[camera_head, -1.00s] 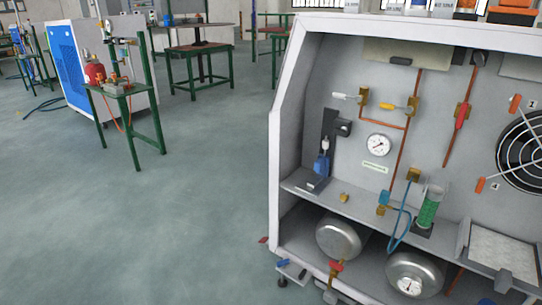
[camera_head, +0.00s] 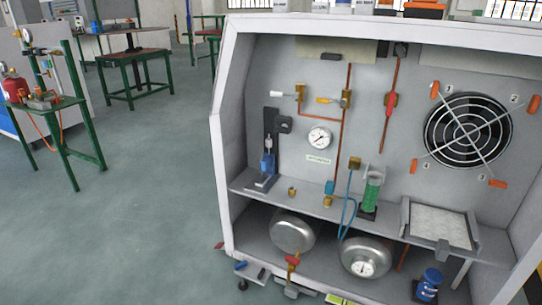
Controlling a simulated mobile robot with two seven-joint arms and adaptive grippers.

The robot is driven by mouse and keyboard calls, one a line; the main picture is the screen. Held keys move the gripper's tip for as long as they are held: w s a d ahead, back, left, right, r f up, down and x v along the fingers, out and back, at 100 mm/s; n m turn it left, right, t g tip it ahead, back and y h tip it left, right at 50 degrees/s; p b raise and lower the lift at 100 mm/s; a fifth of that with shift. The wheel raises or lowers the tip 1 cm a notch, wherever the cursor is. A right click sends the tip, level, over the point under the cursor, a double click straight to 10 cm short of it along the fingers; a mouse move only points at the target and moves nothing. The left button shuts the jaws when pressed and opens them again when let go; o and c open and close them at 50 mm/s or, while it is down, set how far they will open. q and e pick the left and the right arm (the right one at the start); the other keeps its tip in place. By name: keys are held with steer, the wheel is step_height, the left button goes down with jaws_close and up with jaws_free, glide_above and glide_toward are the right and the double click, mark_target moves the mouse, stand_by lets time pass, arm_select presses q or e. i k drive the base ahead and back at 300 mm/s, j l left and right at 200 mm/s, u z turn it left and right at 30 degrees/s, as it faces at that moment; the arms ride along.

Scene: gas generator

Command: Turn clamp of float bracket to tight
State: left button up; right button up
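A black upright bracket (camera_head: 270,124), which looks like the float bracket, stands on the left part of the cabinet's middle shelf. A dark block (camera_head: 285,125) sticks out from its upper right side and may be the clamp; I cannot tell whether it is loose or tight. A small blue float-like part (camera_head: 267,162) with a thin pale stem sits upright at the bracket's lower front. Neither of my grippers shows in the head view.
The white open cabinet (camera_head: 226,110) holds a gauge (camera_head: 319,137), copper pipes with valve handles, a green cylinder (camera_head: 372,190), a fan (camera_head: 468,131), a white filter panel (camera_head: 439,223) and silver tanks (camera_head: 292,232). A green-legged stand (camera_head: 72,140) is at left. The floor (camera_head: 150,200) between is clear.

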mark_target(285, 129)
steer(key=i+j+z, duration=0.1)
steer(key=j+z, duration=0.3)
steer(key=i+j+z, duration=0.1)
steer(key=j+z, duration=0.3)
steer(key=l, duration=0.1)
